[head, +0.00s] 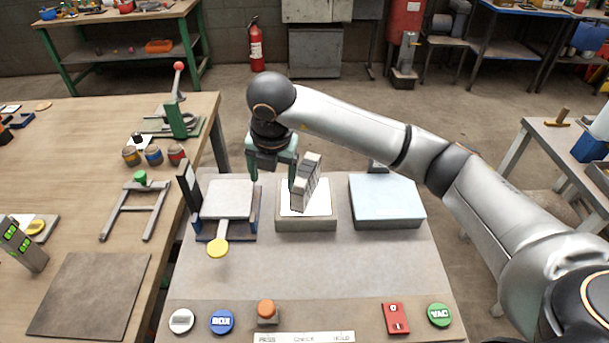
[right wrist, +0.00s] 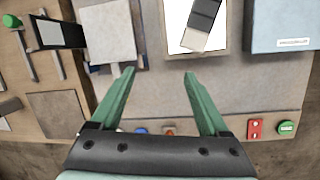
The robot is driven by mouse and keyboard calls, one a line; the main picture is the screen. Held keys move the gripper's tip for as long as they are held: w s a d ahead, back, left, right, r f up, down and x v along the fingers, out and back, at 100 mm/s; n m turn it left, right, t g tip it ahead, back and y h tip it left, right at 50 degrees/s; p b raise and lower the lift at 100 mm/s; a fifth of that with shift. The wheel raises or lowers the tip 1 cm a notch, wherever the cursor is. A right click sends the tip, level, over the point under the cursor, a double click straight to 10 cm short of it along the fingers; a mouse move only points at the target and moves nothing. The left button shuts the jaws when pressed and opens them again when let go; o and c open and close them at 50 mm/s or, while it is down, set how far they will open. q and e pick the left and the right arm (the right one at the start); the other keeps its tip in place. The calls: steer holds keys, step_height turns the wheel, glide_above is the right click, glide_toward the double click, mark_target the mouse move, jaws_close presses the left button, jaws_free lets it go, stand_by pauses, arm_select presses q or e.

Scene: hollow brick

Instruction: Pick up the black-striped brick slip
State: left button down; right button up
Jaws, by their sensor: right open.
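The black-striped brick slip (head: 306,184) stands out above a white-topped grey block (head: 306,224) in the middle of the bench. In the right wrist view the slip (right wrist: 203,22) shows dark and grey bands with a beige end, lying slanted over the white top. My right gripper (head: 272,174), with green fingers, is open and empty, left of the slip in the head view. One finger is close to the slip's left side; whether they touch cannot be told. In the right wrist view the fingertips (right wrist: 160,73) are apart and the slip lies beyond them, up and right. My left gripper is not in view.
A grey-plated fixture (head: 228,198) with a yellow disc (head: 218,248) stands left of the block. A light-blue box (head: 386,196) stands to its right. Several buttons and a red switch (head: 396,318) line the front edge. The bench between is clear.

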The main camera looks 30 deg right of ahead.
mark_target(304, 171)
steer(key=d+h, duration=0.1)
steer(key=d, duration=0.1)
steer(key=w+d+r+m+h, duration=0.1)
steer(key=d, duration=0.1)
steer(key=d+r+m+h, duration=0.1)
steer(key=d, duration=0.1)
steer(key=shift+w+d+r, duration=0.15)
steer(key=shift+w+d, duration=0.05)
steer(key=shift+w, duration=0.1)
steer(key=p+x, duration=0.1)
steer(key=x, duration=0.4)
steer(key=shift+d+f, duration=0.1)
steer(key=shift+f, duration=0.15)
steer(key=shift+p+x, duration=0.65)
steer(key=shift+x, duration=2.5)
steer(key=shift+w, duration=0.15)
steer(key=shift+f+b, duration=0.25)
steer(key=shift+b, duration=0.15)
jaws_close()
